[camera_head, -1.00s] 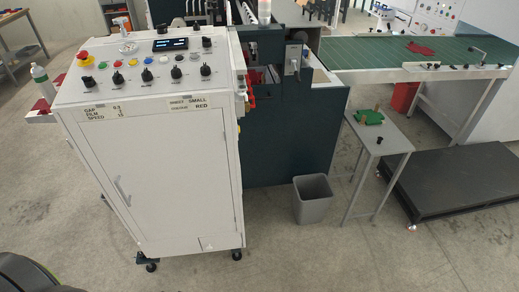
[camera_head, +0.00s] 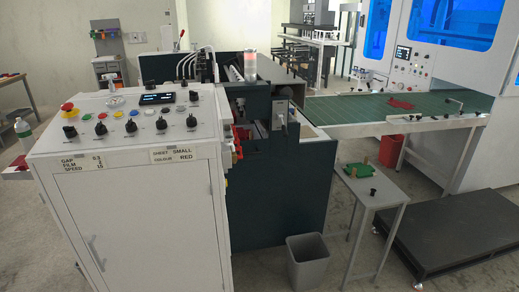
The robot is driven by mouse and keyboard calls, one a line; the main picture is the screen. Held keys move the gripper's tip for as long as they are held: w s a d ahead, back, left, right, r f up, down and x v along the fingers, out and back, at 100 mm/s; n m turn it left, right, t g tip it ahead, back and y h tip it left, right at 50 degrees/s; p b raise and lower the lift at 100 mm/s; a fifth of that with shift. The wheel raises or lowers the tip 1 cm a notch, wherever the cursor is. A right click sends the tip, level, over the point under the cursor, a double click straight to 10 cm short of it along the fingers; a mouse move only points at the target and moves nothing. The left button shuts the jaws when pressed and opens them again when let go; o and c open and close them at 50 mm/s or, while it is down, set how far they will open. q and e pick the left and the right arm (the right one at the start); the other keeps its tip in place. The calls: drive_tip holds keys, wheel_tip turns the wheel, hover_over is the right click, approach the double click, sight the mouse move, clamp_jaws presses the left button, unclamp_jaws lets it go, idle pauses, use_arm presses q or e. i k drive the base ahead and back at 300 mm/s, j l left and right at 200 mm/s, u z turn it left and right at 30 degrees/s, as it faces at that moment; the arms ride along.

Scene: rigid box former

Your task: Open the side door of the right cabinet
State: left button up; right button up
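A white control cabinet (camera_head: 150,215) stands at the left, its front door shut, with a metal handle (camera_head: 97,252) at the door's left. Its sloped top panel carries several knobs, coloured buttons and a small display (camera_head: 157,98). A dark machine (camera_head: 285,190) adjoins it on the right. At the far right stands a large white cabinet (camera_head: 452,40) with blue windows and a control panel (camera_head: 400,68); I see no side door on it that I can make out. Neither of my grippers is in view.
A green conveyor table (camera_head: 350,108) bears a red piece (camera_head: 402,104). In front are a small grey table (camera_head: 372,188) with a green object (camera_head: 358,170), a grey bin (camera_head: 308,262) and a low dark platform (camera_head: 450,215). Some floor shows between them.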

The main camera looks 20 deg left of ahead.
sight(145, 228)
drive_tip(key=u, duration=1.4)
